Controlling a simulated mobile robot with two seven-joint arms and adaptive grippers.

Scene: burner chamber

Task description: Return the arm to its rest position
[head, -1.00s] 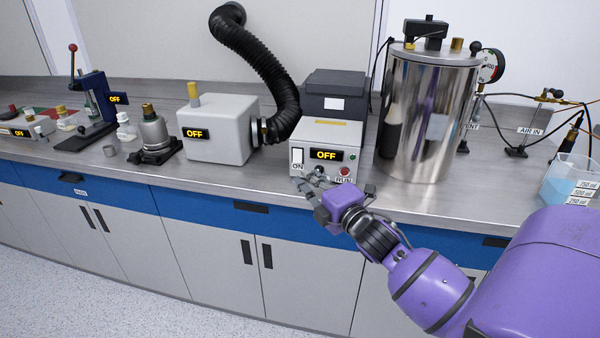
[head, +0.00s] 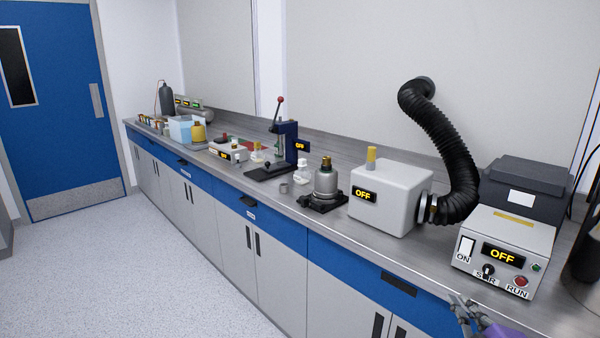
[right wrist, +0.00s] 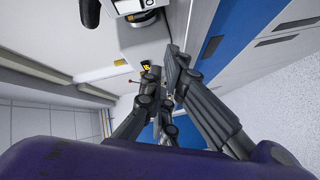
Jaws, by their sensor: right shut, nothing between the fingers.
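My right gripper (head: 460,305) shows at the bottom right of the head view, in front of the bench's front edge and below the control box (head: 505,250). Only its grey fingers and a bit of purple wrist show; the rest of the arm is cut off by the frame. In the right wrist view the fingers (right wrist: 165,80) are shut with nothing between them, and the bench lies beyond them, tilted. My left gripper is in neither view.
The steel bench (head: 440,270) runs from lower right to far left. On it stand a white chamber (head: 385,200) with a black hose (head: 450,150), a small grey vessel (head: 326,182) and a blue press (head: 285,150). A blue door (head: 50,110) stands at far left. The floor (head: 150,265) before the bench is clear.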

